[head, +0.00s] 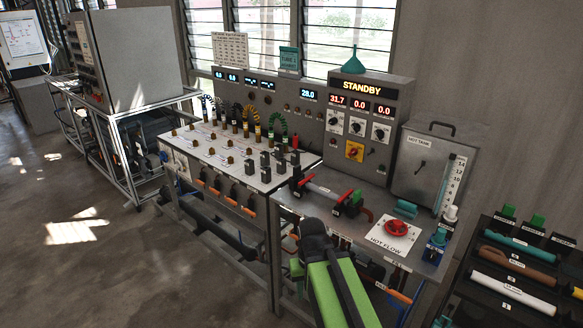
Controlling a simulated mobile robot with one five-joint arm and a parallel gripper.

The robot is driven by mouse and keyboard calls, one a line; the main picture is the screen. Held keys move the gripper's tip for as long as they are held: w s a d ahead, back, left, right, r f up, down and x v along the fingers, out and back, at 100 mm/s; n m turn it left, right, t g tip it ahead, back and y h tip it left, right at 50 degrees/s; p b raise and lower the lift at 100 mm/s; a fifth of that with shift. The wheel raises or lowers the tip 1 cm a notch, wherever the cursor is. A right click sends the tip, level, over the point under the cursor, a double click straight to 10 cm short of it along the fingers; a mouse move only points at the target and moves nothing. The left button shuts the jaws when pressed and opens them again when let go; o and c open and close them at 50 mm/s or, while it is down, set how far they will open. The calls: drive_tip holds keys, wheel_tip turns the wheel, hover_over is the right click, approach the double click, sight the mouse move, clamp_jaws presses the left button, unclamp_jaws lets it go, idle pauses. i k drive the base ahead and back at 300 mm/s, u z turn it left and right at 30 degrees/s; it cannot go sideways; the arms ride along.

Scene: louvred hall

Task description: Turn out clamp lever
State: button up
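A short test bed on the right bench holds a pale tube (326,191) between two dark end holders. The left holder (297,183) has a red lever-like part (307,179) beside it. The right holder (348,208) carries a green part (357,197) on top and a red part at its right. Which of these is the clamp lever I cannot tell; they are small. My green and black arm rises from the bottom centre in front of the bench, its dark rounded joint short of the bench edge. No gripper fingers can be made out.
A red handwheel (397,228) sits on the HOT FLOW plate at the right. The panel behind reads STANDBY (362,88). A grey hot tank (420,168) stands at the back right. A rack of coloured tubes (515,278) is far right. Open floor (100,270) lies left.

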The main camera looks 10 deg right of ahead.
sight(311, 176)
drive_tip(key=u, duration=0.75)
drive_tip(key=i, duration=0.85)
drive_tip(key=u, duration=0.6)
